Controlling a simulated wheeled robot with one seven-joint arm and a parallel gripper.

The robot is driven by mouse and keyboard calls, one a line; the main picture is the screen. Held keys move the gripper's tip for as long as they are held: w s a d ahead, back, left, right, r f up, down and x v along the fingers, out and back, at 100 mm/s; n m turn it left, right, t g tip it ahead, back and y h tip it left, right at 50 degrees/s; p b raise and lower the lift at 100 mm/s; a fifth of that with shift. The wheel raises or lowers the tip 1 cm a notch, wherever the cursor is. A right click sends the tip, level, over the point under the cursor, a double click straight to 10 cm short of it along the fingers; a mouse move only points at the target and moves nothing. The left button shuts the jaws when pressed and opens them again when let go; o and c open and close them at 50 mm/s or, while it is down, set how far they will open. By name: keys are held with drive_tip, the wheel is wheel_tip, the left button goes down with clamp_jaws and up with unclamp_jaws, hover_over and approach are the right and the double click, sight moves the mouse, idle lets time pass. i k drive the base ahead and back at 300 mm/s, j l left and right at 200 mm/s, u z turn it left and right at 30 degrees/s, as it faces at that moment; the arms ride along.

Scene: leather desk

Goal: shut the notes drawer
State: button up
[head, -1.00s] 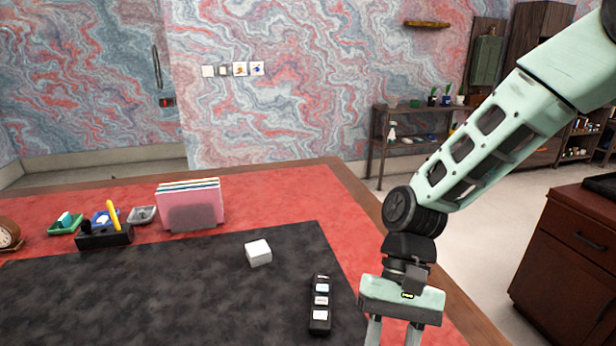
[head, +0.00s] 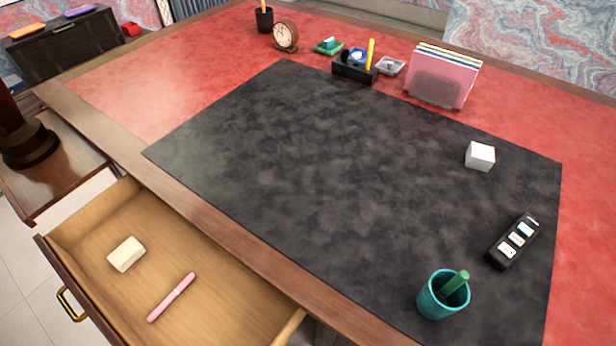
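The open wooden drawer (head: 215,270) sticks out from the desk's near edge at the lower left of the head view. Its front panel carries a brass handle (head: 70,304), at the far left bottom. Inside lie a cream block (head: 126,254) and a pink pen (head: 171,297), apart from each other. No label shows on the drawer, so I cannot tell from marks that it is the notes drawer. My gripper is outside the present view.
The desk holds a dark mat (head: 330,180), a teal cup (head: 442,294) with a green item, a black remote-like holder (head: 513,241), a white cube (head: 480,156), a pink file holder (head: 442,78) and a clock (head: 285,36). A wooden side table (head: 60,170) stands left of the drawer.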

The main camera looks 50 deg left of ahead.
sight(226, 304)
drive_tip(key=u, duration=3.2)
